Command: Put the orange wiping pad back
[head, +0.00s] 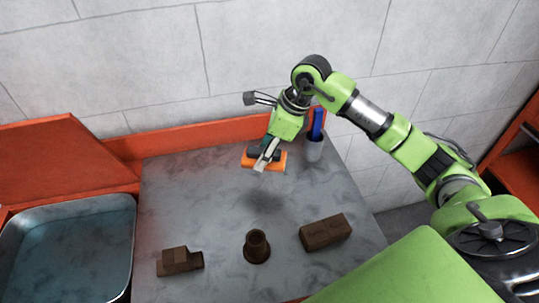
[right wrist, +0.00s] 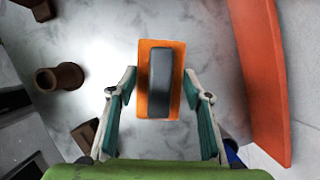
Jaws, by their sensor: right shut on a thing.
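The orange wiping pad (head: 279,164) with its dark grey handle is near the back of the grey tabletop in the head view. In the right wrist view the pad (right wrist: 144,102) is centred, with the handle along its middle. My right gripper (head: 262,157) comes from above and is shut on the pad. In the right wrist view its fingers (right wrist: 160,82) lie on either side of the pad. A soft shadow lies on the table in front of it; I cannot tell whether the pad touches the table. My left gripper is not in view.
On the grey table (head: 210,200) are a brown stepped block (head: 180,261), a brown flanged cylinder (head: 257,247) and a brown brick (head: 325,232). A metal basin (head: 70,245) is left. An orange-red rail (head: 200,137) edges the back.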

